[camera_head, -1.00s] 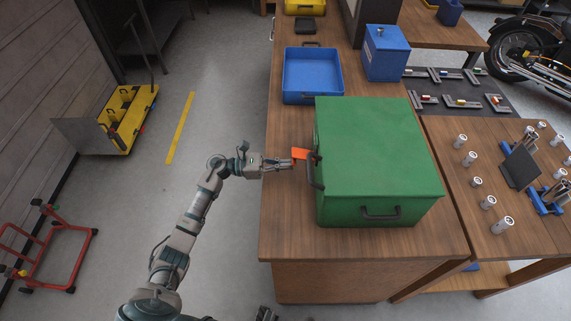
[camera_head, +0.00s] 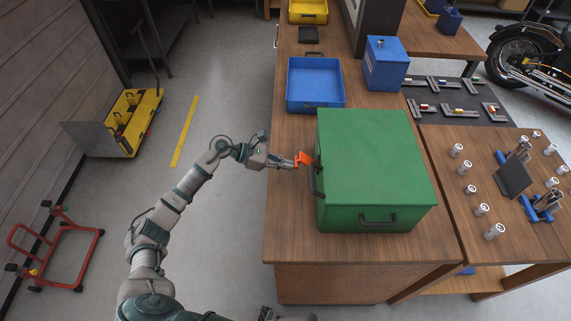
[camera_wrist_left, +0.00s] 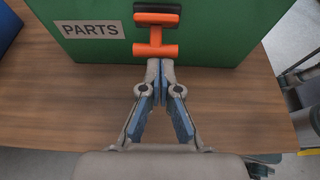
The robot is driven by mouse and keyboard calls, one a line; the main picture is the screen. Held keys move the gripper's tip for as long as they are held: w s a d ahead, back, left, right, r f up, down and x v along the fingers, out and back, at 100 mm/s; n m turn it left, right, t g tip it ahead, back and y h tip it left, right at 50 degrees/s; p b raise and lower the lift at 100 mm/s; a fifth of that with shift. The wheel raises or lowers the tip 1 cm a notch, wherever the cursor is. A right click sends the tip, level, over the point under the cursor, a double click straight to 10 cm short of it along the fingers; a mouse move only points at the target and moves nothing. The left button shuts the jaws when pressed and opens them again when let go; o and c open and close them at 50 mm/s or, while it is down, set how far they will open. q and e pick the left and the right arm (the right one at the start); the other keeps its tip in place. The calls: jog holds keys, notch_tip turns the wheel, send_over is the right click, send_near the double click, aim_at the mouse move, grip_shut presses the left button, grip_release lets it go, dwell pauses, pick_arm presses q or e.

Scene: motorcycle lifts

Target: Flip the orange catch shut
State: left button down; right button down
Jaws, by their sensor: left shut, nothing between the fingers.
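The green box (camera_head: 375,165) stands on the wooden bench, its lid down. Its orange catch (camera_head: 305,158) is on the side facing my left arm. In the left wrist view the catch (camera_wrist_left: 155,36) is an orange H shape under a black mount, beside a PARTS label (camera_wrist_left: 90,29). My left gripper (camera_head: 297,163) is shut and empty, fingertips right at the catch. In the wrist view its tips (camera_wrist_left: 160,64) are just below the lower orange bar; I cannot tell whether they touch. A dark part, probably my right gripper (camera_head: 266,313), is cut off at the bottom edge.
A dark handle (camera_head: 317,183) sticks out beside the catch, another (camera_head: 378,219) on the box front. A blue tray (camera_head: 315,106) and a blue container (camera_head: 386,66) stand behind. Metal cylinders stand on the right-hand bench (camera_head: 455,190).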

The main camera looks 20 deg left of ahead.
aim_at(301, 157)
pick_arm(q)
jog(key=r+y+p, duration=0.2)
jog(key=d+r+g+y+p, duration=0.1)
jog(key=r+y+p, duration=0.1)
jog(key=shift+w, duration=0.2)
jog(key=shift+w+d+r+g+y+p, duration=0.15)
jog(key=shift+d+r+g+y+p, duration=0.15)
jog(key=shift+d+r+y+p, duration=0.4)
jog(key=shift+w+d+r+g+y+p, duration=0.1)
jog(key=shift+d+r+g+y+p, duration=0.2)
jog(key=shift+y, duration=0.6)
jog(key=shift+r, duration=0.1)
